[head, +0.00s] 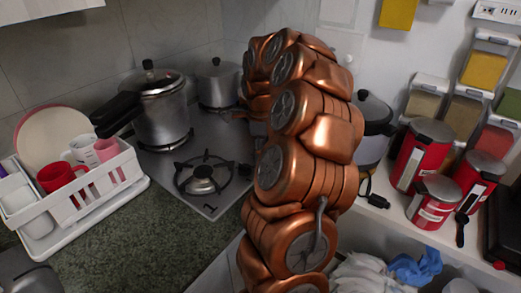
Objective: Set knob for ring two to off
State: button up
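The steel cooktop (219,146) lies left of my copper arm, which blocks its right side. A free burner ring (203,178) with a black grate is at its front, with a small mark like a "1" by the front edge. A small dark shape (246,170) beside my arm may be a knob; its setting cannot be made out. I cannot tell which knob belongs to ring two. My gripper is not clearly visible; the arm's far end reaches over the cooktop's back right and hides what is there.
A pressure cooker (162,112) and a steel pot (217,84) stand on the cooktop's back part. A white dish rack (90,197) with cups is at left. Red canisters (421,153), spice dispensers (484,68) and a lidded cooker (373,123) are at right.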

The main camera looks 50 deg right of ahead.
jog(key=c, duration=0.8)
jog(key=shift+c, duration=0.2)
